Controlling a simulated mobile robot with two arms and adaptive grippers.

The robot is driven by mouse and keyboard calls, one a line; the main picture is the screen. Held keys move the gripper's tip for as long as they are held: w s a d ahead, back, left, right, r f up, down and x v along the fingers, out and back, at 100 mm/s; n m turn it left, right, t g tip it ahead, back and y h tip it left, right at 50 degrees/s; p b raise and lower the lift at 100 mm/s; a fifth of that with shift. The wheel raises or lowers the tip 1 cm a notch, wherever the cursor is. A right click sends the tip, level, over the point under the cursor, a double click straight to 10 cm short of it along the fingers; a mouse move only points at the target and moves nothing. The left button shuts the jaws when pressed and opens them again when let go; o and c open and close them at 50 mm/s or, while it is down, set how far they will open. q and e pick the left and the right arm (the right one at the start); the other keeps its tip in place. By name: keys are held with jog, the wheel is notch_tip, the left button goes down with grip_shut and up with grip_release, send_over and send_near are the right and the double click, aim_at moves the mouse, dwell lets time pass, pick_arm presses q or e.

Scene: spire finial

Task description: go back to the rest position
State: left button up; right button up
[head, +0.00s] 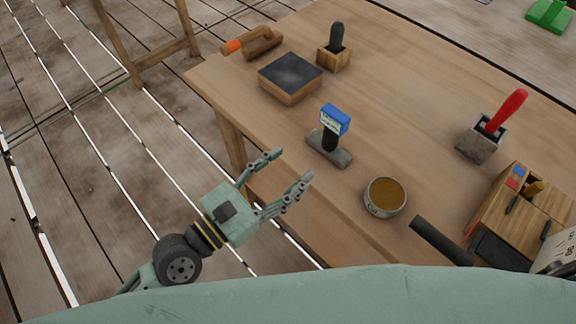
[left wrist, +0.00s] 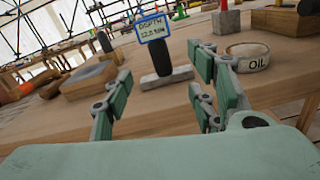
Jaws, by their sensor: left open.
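My left gripper (head: 290,172) is open and empty beside the near left edge of the wooden table. It also shows in the left wrist view (left wrist: 160,90), its fingers spread apart with nothing between them. Beyond it on the table stands a depth gauge (head: 331,135) with a blue-framed display, which also shows in the left wrist view (left wrist: 155,45). The gripper is apart from it. My right gripper is not in view.
The wooden table (head: 400,100) carries an oil tin (head: 384,197), a dark-topped block (head: 290,77), a red-handled tool (head: 508,110) in a grey block, and a wooden organiser (head: 520,212). The plank floor (head: 100,150) left of the table is clear near the gripper.

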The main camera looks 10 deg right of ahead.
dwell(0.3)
pick_arm(q)
jog(key=w+f, duration=0.1)
jog(key=f, duration=0.1)
jog(key=w+a+f+m+y, duration=0.1)
jog(key=f, duration=0.1)
jog(key=w+a+f+m+y, duration=0.1)
jog(key=f, duration=0.2)
jog(key=a+f+m+g+y+p, duration=0.1)
jog(key=a+f+m+y, duration=0.5)
jog(key=f, duration=0.8)
jog(key=a+f+m+g+y, duration=0.1)
jog(key=a+f+m+y, duration=0.15)
jog(key=a+f, duration=0.8)
jog(key=s+a+f+m+g+y, duration=0.15)
jog(key=s+f+m, duration=0.4)
jog(key=f, duration=0.65)
jog(key=s+a+f+m+g, duration=0.2)
jog(key=s+f+m, duration=0.1)
jog(key=s, duration=0.6)
jog(key=s+a+f+m+g+y+p, duration=0.1)
jog(key=s+a+f+m+g, duration=0.1)
jog(key=s+f, duration=0.3)
jog(key=s+a+f+m+g+y, duration=0.1)
jog(key=s+f+m, duration=0.4)
jog(key=s, duration=0.7)
jog(key=shift+s+a+g+p, duration=0.3)
jog(key=shift+a+g, duration=0.35)
jog(key=shift+a, duration=0.1)
jog(key=shift+f, duration=0.1)
